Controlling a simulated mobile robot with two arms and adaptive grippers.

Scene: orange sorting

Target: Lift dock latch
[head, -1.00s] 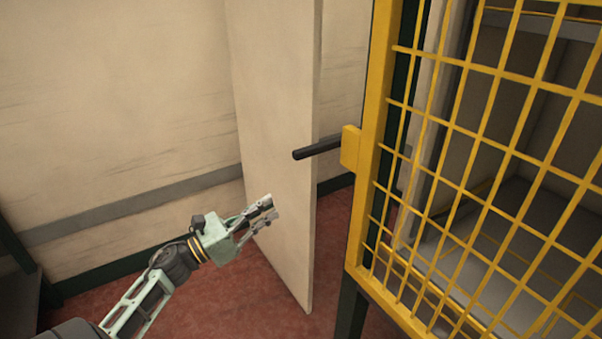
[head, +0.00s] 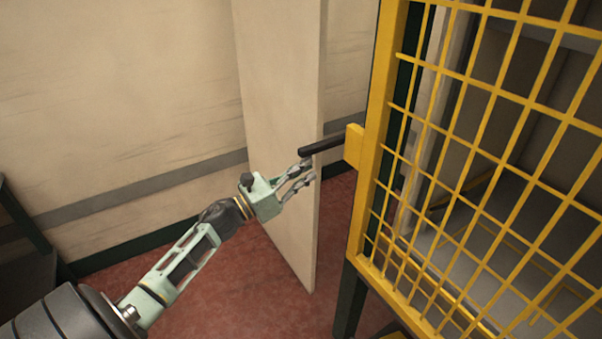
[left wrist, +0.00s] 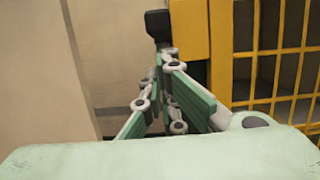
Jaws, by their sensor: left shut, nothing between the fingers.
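The dock latch (head: 324,146) is a black bar that sticks out to the left from a yellow block on the yellow mesh gate (head: 377,125). My left gripper (head: 309,169) is just below the bar's free end, shut and empty. I cannot tell whether its fingertips touch the bar. In the left wrist view, the latch's dark end (left wrist: 158,23) shows just beyond the fingertips (left wrist: 167,55), beside the yellow block (left wrist: 190,22). My right gripper is not in view.
A tall pale panel (head: 280,120) stands upright directly behind the gripper and latch. A beige wall (head: 110,90) with a grey stripe is farther back. The red floor (head: 225,290) below is clear. Behind the mesh is a grey interior.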

